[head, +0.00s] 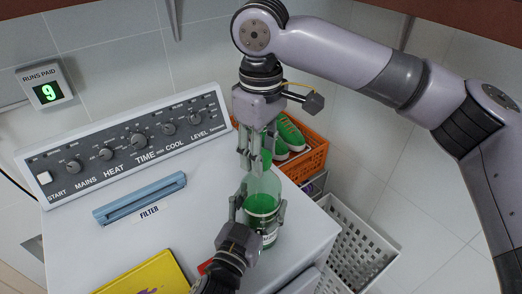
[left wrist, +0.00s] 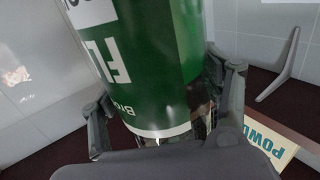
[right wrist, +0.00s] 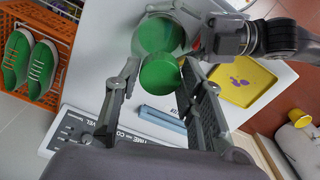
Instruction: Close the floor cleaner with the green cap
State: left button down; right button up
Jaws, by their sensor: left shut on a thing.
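The floor cleaner bottle (head: 262,203), clear with green liquid, stands upright near the washer top's right edge. My left gripper (head: 257,212) is shut on its body; its green label (left wrist: 150,70) fills the left wrist view. My right gripper (head: 257,150) points down from above the bottle. The green cap (head: 266,157) is between its fingertips, at the bottle's mouth. In the right wrist view the cap (right wrist: 159,75) lies between the two fingers, close to both; whether they press on it is unclear. The fingers hide part of the join, so I cannot tell whether it is seated.
An orange crate (head: 314,158) with green shoes (head: 290,132) and a white basket (head: 345,248) stand right of the washer. A blue filter handle (head: 140,198) and a yellow tray (head: 150,274) are on the left. The control panel (head: 130,143) runs along the back.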

jog(key=o, duration=0.4)
jog(key=shift+r, duration=0.15)
notch_tip(320, 180, up, 12)
jog(key=shift+f, duration=0.1)
dwell(0.3)
pick_arm(q)
jog(key=shift+c, duration=0.7)
grip_release()
jog(key=v, duration=1.2)
